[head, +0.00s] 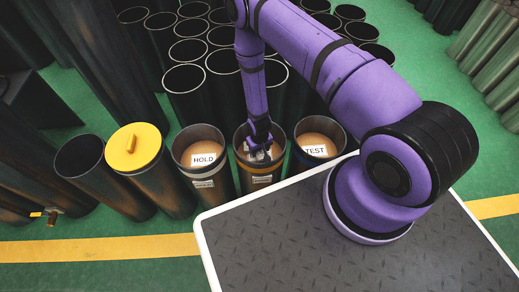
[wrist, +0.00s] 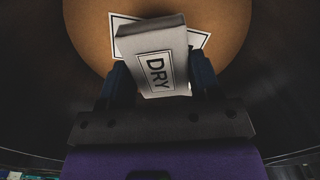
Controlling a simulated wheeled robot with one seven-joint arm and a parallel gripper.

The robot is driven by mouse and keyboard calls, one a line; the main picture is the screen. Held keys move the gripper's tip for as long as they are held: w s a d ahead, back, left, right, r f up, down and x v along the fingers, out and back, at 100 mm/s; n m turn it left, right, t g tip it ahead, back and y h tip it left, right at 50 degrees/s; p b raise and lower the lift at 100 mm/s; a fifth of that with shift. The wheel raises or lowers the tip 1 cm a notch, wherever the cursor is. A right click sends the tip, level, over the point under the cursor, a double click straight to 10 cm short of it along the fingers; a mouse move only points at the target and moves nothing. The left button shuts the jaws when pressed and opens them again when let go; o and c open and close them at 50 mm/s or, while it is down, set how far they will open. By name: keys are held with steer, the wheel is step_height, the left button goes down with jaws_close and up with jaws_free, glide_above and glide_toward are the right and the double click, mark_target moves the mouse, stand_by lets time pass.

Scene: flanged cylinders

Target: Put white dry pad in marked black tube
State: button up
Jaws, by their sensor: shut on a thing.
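A white pad (wrist: 150,42) with a "DRY" label is between my gripper's fingers (wrist: 159,74) in the wrist view. My gripper (head: 258,148) is shut on it and reaches down into the mouth of the middle front black tube (head: 243,174). This tube has a small label and a yellowish band on its outside. Inside it is a round tan surface (wrist: 90,35) with a white card (wrist: 203,38), mostly hidden behind the pad. The card's text is hidden. I cannot tell whether the pad touches the card or the tan surface.
A tube with a "HOLD" card (head: 203,160) stands to the left, and one with a "TEST" card (head: 315,150) to the right. A yellow-lidded tube (head: 134,150) and an open tube (head: 80,154) stand further left. Several open tubes (head: 185,79) crowd behind.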

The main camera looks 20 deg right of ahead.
steer(key=shift+f, duration=0.6)
steer(key=o, duration=0.9)
